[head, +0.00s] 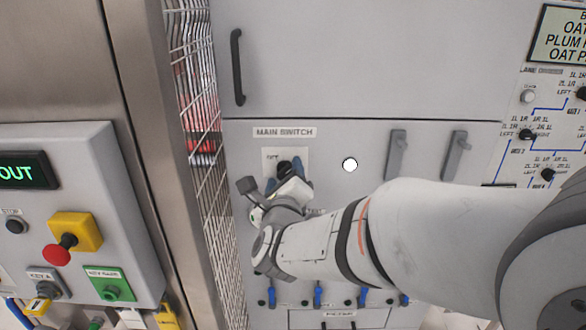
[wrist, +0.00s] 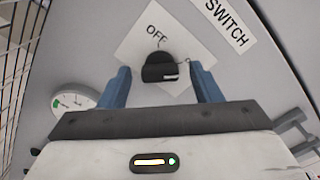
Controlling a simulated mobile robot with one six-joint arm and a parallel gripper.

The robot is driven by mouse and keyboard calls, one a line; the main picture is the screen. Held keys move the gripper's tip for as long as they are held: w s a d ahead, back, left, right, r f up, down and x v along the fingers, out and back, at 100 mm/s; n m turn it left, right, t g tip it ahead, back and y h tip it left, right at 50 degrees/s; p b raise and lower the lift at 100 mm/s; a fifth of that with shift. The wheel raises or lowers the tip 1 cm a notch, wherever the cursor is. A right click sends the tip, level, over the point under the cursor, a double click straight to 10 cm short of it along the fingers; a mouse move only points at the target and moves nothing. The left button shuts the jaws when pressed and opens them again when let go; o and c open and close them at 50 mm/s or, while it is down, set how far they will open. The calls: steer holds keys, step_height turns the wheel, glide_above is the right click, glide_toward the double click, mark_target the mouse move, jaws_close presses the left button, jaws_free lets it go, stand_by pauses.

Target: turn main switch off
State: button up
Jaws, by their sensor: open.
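The main switch is a black rotary knob (wrist: 160,68) on a white plate (wrist: 190,42) marked OFF, seen close up in the wrist view. In the head view the knob (head: 284,167) shows just past my gripper, under the MAIN SWITCH label (head: 285,132). My gripper (wrist: 160,84) is open, with one blue finger on each side of the knob. A gap shows between each finger and the knob. In the head view my gripper (head: 284,181) and wrist hide the lower part of the plate. Any ON marking is hidden.
A wire mesh guard (head: 200,150) stands close left of the switch. Two grey latches (head: 397,155) are to the right on the cabinet door, and a row of blue-handled valves (head: 318,295) is below. A round gauge (wrist: 76,100) sits left of my gripper.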

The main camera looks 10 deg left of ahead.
steer(key=shift+w, duration=0.2)
steer(key=c, duration=1)
